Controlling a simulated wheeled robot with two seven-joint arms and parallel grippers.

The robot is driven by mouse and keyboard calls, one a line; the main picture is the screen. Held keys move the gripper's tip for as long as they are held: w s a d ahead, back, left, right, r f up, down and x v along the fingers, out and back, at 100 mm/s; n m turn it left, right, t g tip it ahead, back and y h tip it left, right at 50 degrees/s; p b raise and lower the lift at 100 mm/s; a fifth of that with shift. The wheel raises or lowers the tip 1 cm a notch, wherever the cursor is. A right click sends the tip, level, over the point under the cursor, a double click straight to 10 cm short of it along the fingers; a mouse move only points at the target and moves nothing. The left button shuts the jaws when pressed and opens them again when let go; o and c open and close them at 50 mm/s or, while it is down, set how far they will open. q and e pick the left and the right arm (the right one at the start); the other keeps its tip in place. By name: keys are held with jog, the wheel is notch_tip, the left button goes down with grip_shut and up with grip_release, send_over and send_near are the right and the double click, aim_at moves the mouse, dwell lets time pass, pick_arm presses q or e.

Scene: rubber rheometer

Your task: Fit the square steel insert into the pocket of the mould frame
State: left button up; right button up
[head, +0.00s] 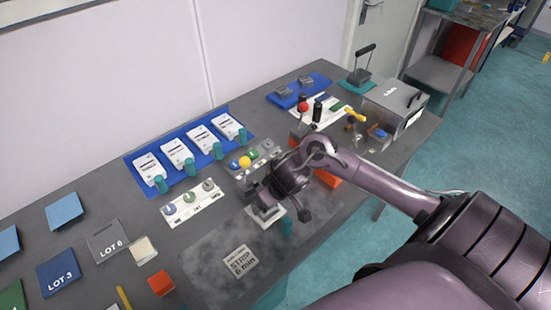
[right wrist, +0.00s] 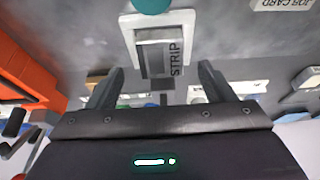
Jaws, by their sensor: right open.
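My right gripper (head: 283,208) is over the middle of the bench, low above a white plate (head: 266,218) that it partly covers. In the right wrist view the open fingers (right wrist: 161,72) stand apart, with nothing held. Ahead of and between them is a white plate (right wrist: 186,22) bearing a grey rectangular block (right wrist: 153,57) marked STRIP. I cannot tell whether this is the mould frame or the insert. Two small grey blocks (head: 283,91) (head: 305,80) lie on a blue mat at the back. My left gripper is not in view.
A blue tray (head: 128,162) with several white cards and teal-capped items is at the back left. A white strip with round pieces (head: 193,204) lies before it. A grey box (head: 395,100) stands far right.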

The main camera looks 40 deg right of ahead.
jog(key=p+v, duration=0.1)
jog(key=v, duration=0.6)
jog(key=shift+r+p, duration=0.3)
jog(key=shift+r, duration=0.1)
jog(key=shift+s, duration=0.2)
